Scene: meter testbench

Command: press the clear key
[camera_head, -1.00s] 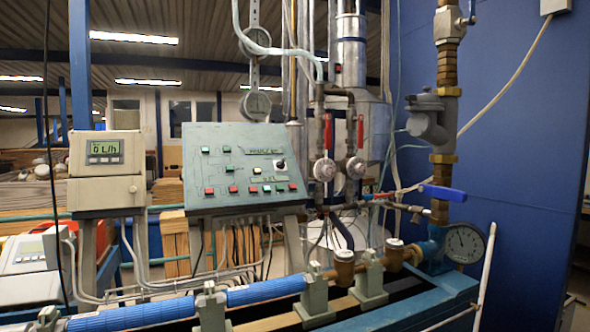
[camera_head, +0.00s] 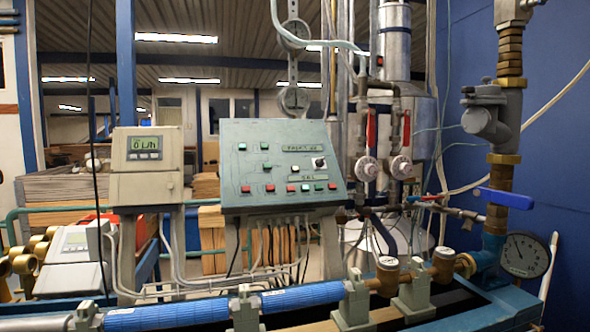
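A grey-green control panel (camera_head: 283,165) stands in the middle, its face tilted up. A white device (camera_head: 75,245) with a small screen sits lower left. No key label is legible, so I cannot tell which one is the clear key. Neither of my grippers is in view.
Blue pipe sections (camera_head: 168,314) and brass fittings (camera_head: 388,275) run along the bench front. Vertical pipes with red-handled valves (camera_head: 371,128), a blue lever (camera_head: 503,198) and a pressure gauge (camera_head: 525,255) stand at right. A black cable (camera_head: 94,120) hangs at left.

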